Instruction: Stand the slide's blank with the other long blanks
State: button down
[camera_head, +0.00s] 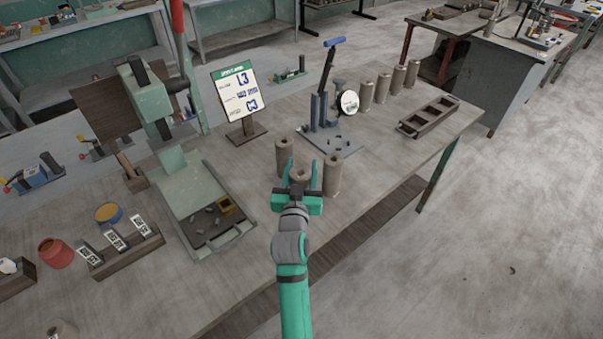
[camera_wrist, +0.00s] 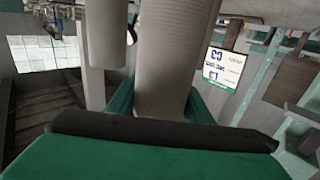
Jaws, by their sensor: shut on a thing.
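My gripper (camera_head: 300,172) is shut around a grey-brown cylindrical blank (camera_head: 300,176), at the front middle of the bench. The blank looks upright, and its lower part is hidden by my gripper. The held blank fills the middle of the wrist view (camera_wrist: 172,60). Two similar blanks stand close by, one behind left (camera_head: 284,147) and one to the right (camera_head: 332,175). Several more blanks stand in a row at the back right, including one nearest the gauge (camera_head: 366,98). A green sloped slide with a tray (camera_head: 190,190) lies to the left.
A clamp fixture (camera_head: 322,112) with a blue handle and a round dial (camera_head: 349,102) stands behind my gripper. A sign (camera_head: 238,92) is at the back left. A dark slotted rack (camera_head: 428,117) lies right. Labelled blocks (camera_head: 117,240) are at the left. Bench between blanks and rack is clear.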

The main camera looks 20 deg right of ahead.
jog(key=shift+f, duration=1.1)
jog(key=c, duration=0.9)
grip_release()
jog(key=shift+f, duration=0.1)
jog(key=shift+r, duration=0.2)
jog(key=v, duration=1.2)
